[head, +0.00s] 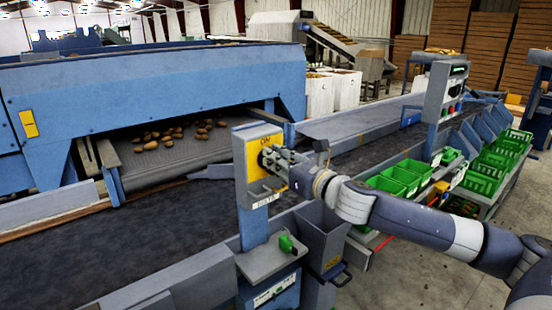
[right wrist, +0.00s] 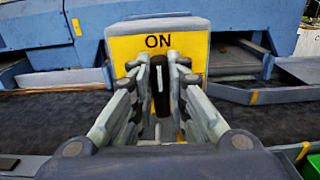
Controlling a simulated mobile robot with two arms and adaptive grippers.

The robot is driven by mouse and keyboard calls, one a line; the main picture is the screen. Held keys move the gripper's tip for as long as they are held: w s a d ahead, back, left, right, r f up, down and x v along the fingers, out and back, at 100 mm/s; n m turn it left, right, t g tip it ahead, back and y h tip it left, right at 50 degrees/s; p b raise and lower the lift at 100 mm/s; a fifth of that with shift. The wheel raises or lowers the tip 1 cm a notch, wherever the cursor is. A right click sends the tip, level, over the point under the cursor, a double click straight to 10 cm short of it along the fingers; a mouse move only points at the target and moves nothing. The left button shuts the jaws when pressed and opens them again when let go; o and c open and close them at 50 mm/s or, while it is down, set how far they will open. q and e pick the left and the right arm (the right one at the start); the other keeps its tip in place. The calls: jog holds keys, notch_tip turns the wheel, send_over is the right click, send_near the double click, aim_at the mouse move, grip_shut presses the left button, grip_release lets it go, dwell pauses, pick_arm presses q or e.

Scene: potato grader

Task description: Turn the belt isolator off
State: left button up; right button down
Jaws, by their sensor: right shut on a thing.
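The belt isolator (head: 245,150) is a yellow plate on a grey-blue post beside the dark belt. In the right wrist view the yellow plate (right wrist: 125,48) reads "ON" above a black handle (right wrist: 160,95), which stands upright, pointing at that word. My right gripper (head: 272,160) reaches in from the right and is shut on the handle, with its fingers (right wrist: 161,78) on either side of it. The fingers hide much of the plate's lower part. A white label (head: 266,200) is below the plate. My left gripper is out of view.
The dark belt (head: 130,245) runs behind the post. Potatoes (head: 150,145) lie on the conveyor under the blue machine (head: 150,85). A grey bin (head: 325,240) and a small shelf with a green item (head: 287,243) are close below. Green crates (head: 400,177) stand to the right.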

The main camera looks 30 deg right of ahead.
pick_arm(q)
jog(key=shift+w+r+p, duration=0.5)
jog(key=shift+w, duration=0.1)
pick_arm(e)
jog(key=m, duration=0.6)
jog(key=d+f+m, duration=0.1)
jog(key=m, duration=1.1)
jog(key=shift+d+f, duration=0.25)
jog(key=c, duration=1.6)
grip_release()
jog(key=shift+w, duration=0.1)
jog(key=shift+o, duration=0.2)
jog(key=shift+w+a, duration=0.1)
jog(key=shift+w, duration=0.05)
jog(key=shift+s+f, duration=0.1)
jog(key=shift+s, duration=0.1)
